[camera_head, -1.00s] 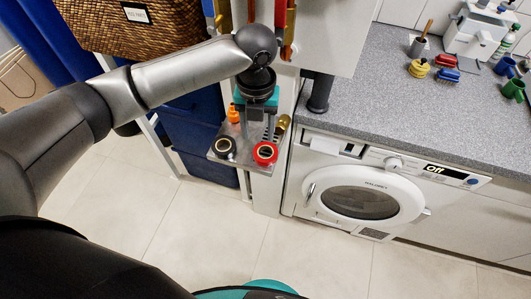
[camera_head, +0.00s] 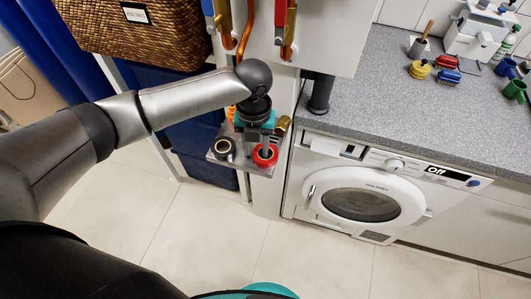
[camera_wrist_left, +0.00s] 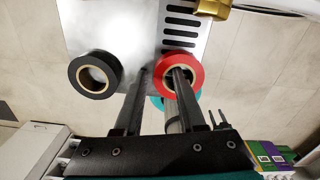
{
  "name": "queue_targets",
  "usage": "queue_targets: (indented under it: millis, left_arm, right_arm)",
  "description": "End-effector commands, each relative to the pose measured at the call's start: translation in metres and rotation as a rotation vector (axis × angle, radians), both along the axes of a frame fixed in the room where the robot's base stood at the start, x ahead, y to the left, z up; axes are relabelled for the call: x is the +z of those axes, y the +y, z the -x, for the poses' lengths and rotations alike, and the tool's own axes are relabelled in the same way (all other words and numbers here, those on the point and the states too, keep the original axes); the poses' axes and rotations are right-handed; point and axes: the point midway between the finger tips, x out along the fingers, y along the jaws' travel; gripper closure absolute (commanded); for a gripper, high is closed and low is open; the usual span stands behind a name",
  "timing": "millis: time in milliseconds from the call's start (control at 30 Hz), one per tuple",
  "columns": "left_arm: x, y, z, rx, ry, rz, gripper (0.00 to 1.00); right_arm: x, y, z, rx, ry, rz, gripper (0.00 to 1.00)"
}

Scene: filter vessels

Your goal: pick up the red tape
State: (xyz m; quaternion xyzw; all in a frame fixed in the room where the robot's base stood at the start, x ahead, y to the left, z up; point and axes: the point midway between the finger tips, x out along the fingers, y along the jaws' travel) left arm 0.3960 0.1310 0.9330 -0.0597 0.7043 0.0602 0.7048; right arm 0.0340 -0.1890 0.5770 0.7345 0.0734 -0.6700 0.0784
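The red tape (camera_head: 265,159) is a ring lying flat on a small grey metal shelf (camera_head: 240,166), near its front right corner. In the left wrist view the red tape (camera_wrist_left: 163,86) shows between and behind the fingers. My left gripper (camera_wrist_left: 162,72) is open and empty, pointing down at the tape. One finger overlaps the tape's hole, and the other is beside its outer left edge. I cannot tell how deep the fingertips reach. In the head view the gripper (camera_head: 260,145) is just above the tape and partly covers it. My right gripper is not in view.
A black tape roll (camera_wrist_left: 96,74) lies left of the red one on the shelf. A brass fitting (camera_head: 283,124) and an orange item (camera_head: 232,112) stand farther back. A wall cabinet with pipes is behind; a washing machine (camera_head: 360,195) and grey counter are right.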

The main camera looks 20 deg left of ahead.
Motion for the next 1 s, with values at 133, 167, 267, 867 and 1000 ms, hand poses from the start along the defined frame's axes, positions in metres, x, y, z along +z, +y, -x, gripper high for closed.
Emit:
queue_targets:
  millis: [133, 167, 267, 867, 1000]
  left_arm:
    - [0.0003, -0.0002, -0.0001, 0.000, 0.000, 0.000, 0.79]
    - [0.0003, -0.0001, -0.0001, 0.000, 0.000, 0.000, 0.82]
    - [0.0004, -0.0002, -0.0001, 0.000, 0.000, 0.000, 0.93]
    - [0.0008, -0.0001, -0.0002, 0.000, -0.001, 0.000, 1.00]
    - [0.0059, 0.0001, -0.0006, 0.000, -0.001, 0.000, 1.00]
  right_arm:
    - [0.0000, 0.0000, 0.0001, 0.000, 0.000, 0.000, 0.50]
    - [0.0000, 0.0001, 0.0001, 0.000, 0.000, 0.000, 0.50]
    - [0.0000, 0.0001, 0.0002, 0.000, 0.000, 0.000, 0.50]
    - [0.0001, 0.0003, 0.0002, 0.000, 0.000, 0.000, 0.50]
    - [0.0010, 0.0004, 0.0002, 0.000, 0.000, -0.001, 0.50]
